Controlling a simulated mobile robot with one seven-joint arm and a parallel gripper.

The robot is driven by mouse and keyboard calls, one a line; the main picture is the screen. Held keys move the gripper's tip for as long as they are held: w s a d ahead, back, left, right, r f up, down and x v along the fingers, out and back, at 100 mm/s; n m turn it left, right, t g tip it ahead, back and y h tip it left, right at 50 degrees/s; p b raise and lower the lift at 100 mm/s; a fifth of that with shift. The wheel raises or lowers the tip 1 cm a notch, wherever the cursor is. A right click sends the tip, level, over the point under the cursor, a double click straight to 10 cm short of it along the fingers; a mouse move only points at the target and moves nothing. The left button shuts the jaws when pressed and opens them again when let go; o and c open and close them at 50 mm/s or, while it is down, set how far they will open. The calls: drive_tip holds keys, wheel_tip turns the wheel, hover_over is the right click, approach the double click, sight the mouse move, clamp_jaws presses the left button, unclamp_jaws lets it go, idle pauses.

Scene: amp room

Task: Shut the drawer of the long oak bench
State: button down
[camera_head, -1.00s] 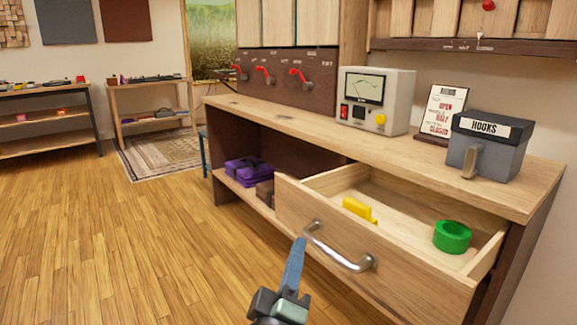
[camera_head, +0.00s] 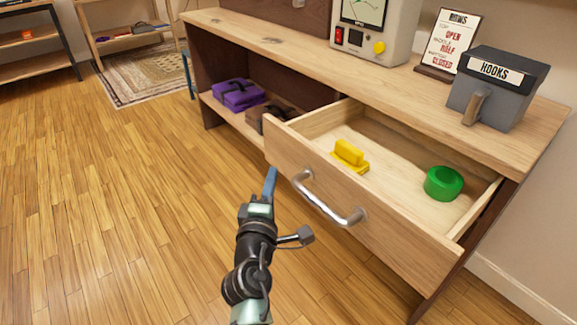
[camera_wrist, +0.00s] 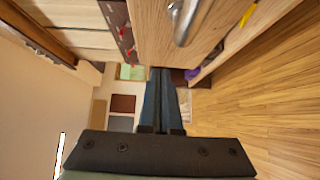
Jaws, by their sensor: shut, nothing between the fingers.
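The long oak bench (camera_head: 300,50) runs along the wall. Its drawer (camera_head: 350,210) is pulled well out, with a curved metal handle (camera_head: 325,200) on its front. A yellow block-like item (camera_head: 349,157) and a green ring-shaped item (camera_head: 443,183) lie inside it. My gripper (camera_head: 270,182) is just left of the handle in the head view, in front of the drawer's left end. Its blue fingers are together and empty, and I see no contact with the handle. In the wrist view the fingers (camera_wrist: 161,100) lie close together, with the handle (camera_wrist: 187,20) at the top.
A purple case (camera_head: 238,95) and a brown case (camera_head: 275,117) sit on the open shelf left of the drawer. On the bench top stand a meter box (camera_head: 375,30), a sign (camera_head: 450,42) and a grey hooks bin (camera_head: 495,90). The wooden floor at left is clear.

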drive_tip(key=w+d, duration=0.2)
drive_tip(key=w, duration=0.1)
drive_tip(key=w+d, duration=0.1)
drive_tip(key=shift+w+b, duration=0.15)
drive_tip(key=shift+b, duration=0.25)
drive_tip(key=shift+w+d, duration=0.35)
drive_tip(key=shift+d, duration=0.05)
